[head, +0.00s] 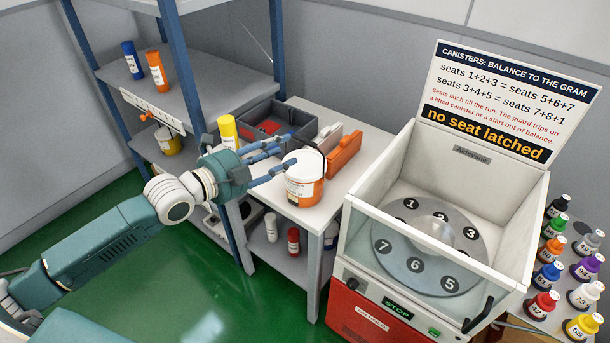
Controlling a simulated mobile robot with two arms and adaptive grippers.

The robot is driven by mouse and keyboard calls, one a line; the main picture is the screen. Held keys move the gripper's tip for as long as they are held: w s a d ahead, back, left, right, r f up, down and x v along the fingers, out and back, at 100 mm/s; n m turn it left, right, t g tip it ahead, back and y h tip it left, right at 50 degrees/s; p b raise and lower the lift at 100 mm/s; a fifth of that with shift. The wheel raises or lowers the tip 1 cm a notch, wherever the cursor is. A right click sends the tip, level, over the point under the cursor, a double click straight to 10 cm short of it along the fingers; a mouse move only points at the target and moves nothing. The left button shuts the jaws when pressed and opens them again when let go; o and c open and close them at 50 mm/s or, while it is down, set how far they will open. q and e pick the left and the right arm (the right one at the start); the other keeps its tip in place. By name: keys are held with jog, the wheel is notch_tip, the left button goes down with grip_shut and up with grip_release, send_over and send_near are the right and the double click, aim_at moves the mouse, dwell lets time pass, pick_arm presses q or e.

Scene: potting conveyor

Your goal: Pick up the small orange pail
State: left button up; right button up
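The small orange pail (306,191), with a white label and pale top, stands upright on the grey table (275,208) near its front edge. A thin wire handle seems to arch over its top. My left gripper (291,150) reaches in from the left with its blue fingers spread apart. One fingertip overlaps the pail's upper left rim; I cannot tell whether it touches. Nothing shows held between the fingers. My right gripper is not in view.
A dark crate (300,117), a yellow bottle (228,132) and an orange case (345,155) stand close by on the table. The white-walled canister machine (348,232) is just right. A blue-post shelf unit (185,60) stands behind left. Several capped bottles are far right.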

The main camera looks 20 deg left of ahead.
aim_at(304, 143)
pick_arm(q)
jog(key=x, duration=0.4)
jog(key=shift+w+a+p, duration=0.1)
jog(key=shift+a+p, duration=0.2)
jog(key=shift+p, duration=0.05)
jog(key=shift+w+d+f, duration=0.1)
jog(key=shift+w, duration=0.1)
jog(key=shift+w+d+p, duration=0.2)
jog(key=shift+w+p, duration=0.05)
jog(key=shift+p, duration=0.1)
jog(key=p+x, duration=0.1)
jog(key=x, duration=0.2)
jog(key=shift+w+f, duration=0.2)
jog(key=shift+w, duration=0.05)
jog(key=shift+w+d+f, duration=0.2)
jog(key=shift+w+f, duration=0.05)
jog(key=shift+w, duration=0.15)
jog(key=shift+s, duration=0.1)
jog(key=shift+c, duration=0.3)
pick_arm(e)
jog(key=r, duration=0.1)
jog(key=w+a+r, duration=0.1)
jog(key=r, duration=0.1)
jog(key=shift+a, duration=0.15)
